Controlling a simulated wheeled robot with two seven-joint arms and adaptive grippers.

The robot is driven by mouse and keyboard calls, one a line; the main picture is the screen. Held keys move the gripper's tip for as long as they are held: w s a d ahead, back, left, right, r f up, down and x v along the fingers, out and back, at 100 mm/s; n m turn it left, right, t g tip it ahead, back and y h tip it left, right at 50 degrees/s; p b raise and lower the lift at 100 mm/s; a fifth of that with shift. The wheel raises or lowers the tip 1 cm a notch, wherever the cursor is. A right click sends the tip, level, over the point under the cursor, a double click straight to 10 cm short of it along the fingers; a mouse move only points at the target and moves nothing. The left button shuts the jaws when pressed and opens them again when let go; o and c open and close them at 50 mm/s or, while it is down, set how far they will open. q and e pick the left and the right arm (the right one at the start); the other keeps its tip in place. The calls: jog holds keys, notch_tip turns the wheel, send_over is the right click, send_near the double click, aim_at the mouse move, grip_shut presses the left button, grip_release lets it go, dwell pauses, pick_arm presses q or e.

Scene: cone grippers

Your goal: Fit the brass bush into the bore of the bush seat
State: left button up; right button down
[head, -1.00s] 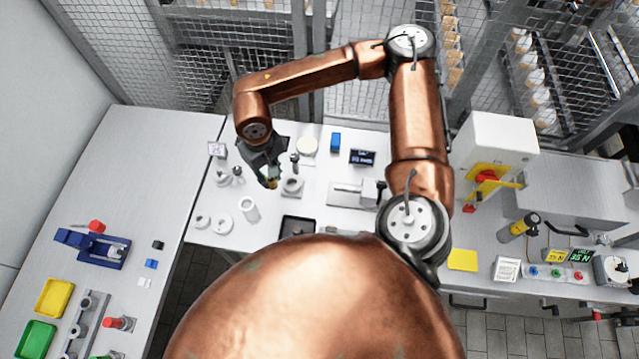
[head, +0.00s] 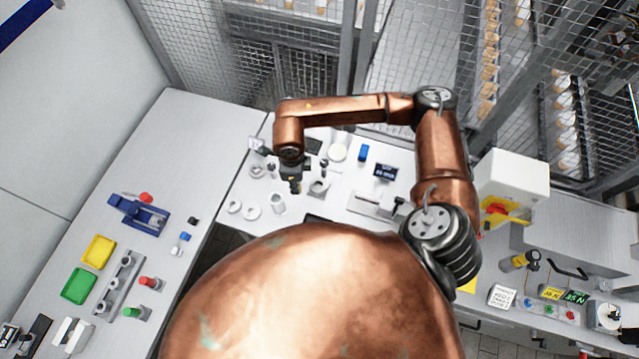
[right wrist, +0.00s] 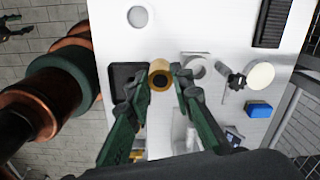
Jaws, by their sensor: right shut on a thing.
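My right gripper (head: 295,187) hangs over the middle bench, just left of the bush seat in the head view. In the right wrist view its two fingertips (right wrist: 165,73) are shut on the brass bush (right wrist: 160,77), whose open end shows a dark hole. The bush seat (head: 319,187), a pale round block with a bore, also shows in the right wrist view (right wrist: 196,68), right of the bush and apart from it. The bore looks empty. How high the bush is above the bench is hard to tell. My left gripper is not in view.
A dark knobbed part (right wrist: 233,81) stands beside the seat, with a cream disc (right wrist: 260,76) and blue block (right wrist: 258,109) beyond. A black tray (right wrist: 126,78) lies on the near side. A white cylinder (head: 277,203) stands left of the seat.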

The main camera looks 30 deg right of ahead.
jog(key=s+a+m+p, duration=0.15)
jog(key=m+p, duration=0.35)
jog(key=m, duration=0.7)
pick_arm(q)
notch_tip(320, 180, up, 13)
jog(key=p, duration=0.7)
pick_arm(e)
jog(key=m+b, duration=0.8)
jog(key=m, duration=1.2)
send_near(318, 188)
jog(key=shift+s+a, duration=0.1)
jog(key=shift+a, duration=0.05)
jog(key=shift+d+f, duration=0.3)
jog(key=shift+f, duration=0.15)
jog(key=f+b, duration=0.3)
jog(key=shift+w+f, duration=0.1)
jog(key=shift+w, duration=0.1)
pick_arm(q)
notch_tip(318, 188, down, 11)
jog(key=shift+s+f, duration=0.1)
